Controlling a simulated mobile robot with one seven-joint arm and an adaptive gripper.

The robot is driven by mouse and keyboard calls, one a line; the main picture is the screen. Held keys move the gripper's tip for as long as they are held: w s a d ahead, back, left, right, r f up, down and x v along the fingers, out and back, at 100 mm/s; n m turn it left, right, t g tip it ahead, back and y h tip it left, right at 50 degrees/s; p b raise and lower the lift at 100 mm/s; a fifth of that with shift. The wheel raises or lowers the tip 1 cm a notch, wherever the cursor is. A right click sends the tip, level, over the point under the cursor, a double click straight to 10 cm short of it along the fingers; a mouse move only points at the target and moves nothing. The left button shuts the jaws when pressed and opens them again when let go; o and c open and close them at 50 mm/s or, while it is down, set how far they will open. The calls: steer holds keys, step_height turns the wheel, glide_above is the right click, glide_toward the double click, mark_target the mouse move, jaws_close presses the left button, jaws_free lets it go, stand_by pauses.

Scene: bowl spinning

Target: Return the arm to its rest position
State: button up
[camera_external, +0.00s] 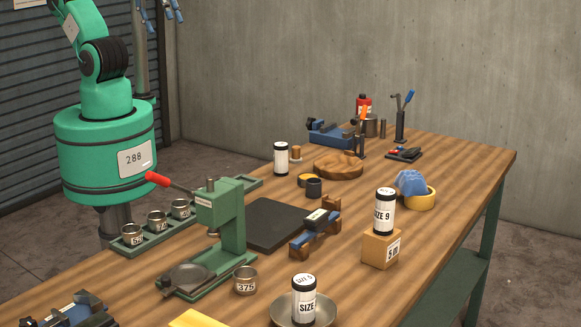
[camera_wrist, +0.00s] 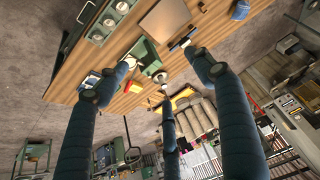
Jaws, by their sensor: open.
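My green arm (camera_external: 105,80) stands at the back left of the bench, and its upper part leaves the top of the outside view. The tips of my gripper (camera_external: 160,12) show at the top edge there, high above and behind the bench. In the wrist view my gripper (camera_wrist: 160,64) has three dark blue fingers spread apart, with nothing between them. The bench lies well beyond the fingertips. The rest of the arm and the wrist are out of frame in the outside view.
The wooden bench (camera_external: 450,170) holds a green press (camera_external: 230,220) with a red handle. A tray of tins (camera_external: 157,220) lies near my arm. A SIZE 9 canister (camera_external: 385,212) stands on a wooden block (camera_external: 380,250). Another canister (camera_external: 304,300) stands in a shallow bowl (camera_external: 330,311).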

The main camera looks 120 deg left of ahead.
step_height(320, 180, down, 14)
steer(key=b, duration=1.2)
steer(key=shift+r, duration=0.2)
